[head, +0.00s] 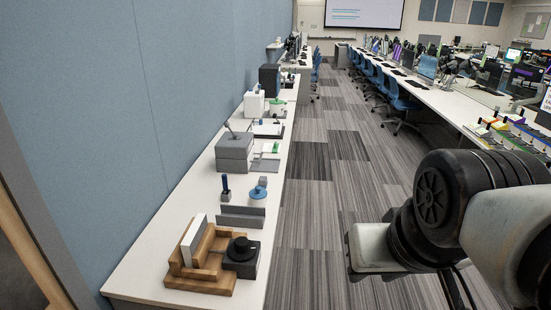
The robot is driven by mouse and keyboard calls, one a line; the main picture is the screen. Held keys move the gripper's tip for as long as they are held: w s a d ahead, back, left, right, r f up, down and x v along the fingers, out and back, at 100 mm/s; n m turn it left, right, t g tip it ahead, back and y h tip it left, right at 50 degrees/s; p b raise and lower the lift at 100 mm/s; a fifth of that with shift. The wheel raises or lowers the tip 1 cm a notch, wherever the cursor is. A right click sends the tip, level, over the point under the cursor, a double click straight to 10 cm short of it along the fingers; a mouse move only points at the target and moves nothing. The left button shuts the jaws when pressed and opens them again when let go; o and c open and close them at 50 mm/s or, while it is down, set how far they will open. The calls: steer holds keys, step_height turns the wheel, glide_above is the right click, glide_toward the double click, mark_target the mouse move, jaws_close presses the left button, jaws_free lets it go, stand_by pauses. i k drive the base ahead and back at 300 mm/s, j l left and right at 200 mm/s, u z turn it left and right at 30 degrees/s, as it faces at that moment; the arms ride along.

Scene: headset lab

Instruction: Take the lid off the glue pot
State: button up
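I cannot tell for certain which thing is the glue pot. A small blue round piece with a raised top (258,191) is on the white bench at the left, and looks like a lid. A black round piece with a raised middle (241,246) rests on a dark square block near the bench's front end. My arm reaches in at the right, over the floor and well apart from the bench.
The white bench (140,276) runs along a blue wall. Near its front are a wooden stand (200,280), a grey upright plate (241,217), a dark holder (226,195) and a grey box (234,152). The carpeted aisle (310,215) is clear. Blue chairs (401,98) line the right-hand tables.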

mark_target(257, 193)
steer(key=i+l+u, duration=0.1)
steer(key=l+u, duration=0.25)
steer(key=l, duration=0.75)
steer(key=i+l+u, duration=0.2)
steer(key=i+l, duration=0.2)
steer(key=i+l+u, duration=0.2)
steer(key=i+l, duration=0.2)
steer(key=l, duration=0.15)
steer(key=i+l+u, duration=0.1)
steer(key=i, duration=0.35)
steer(key=i+l+u, duration=0.1)
steer(key=i, duration=0.3)
steer(key=i+l+u, duration=0.1)
steer(key=i, duration=0.35)
steer(key=i+l+u, duration=0.1)
steer(key=i+l, duration=0.2)
steer(key=i, duration=0.1)
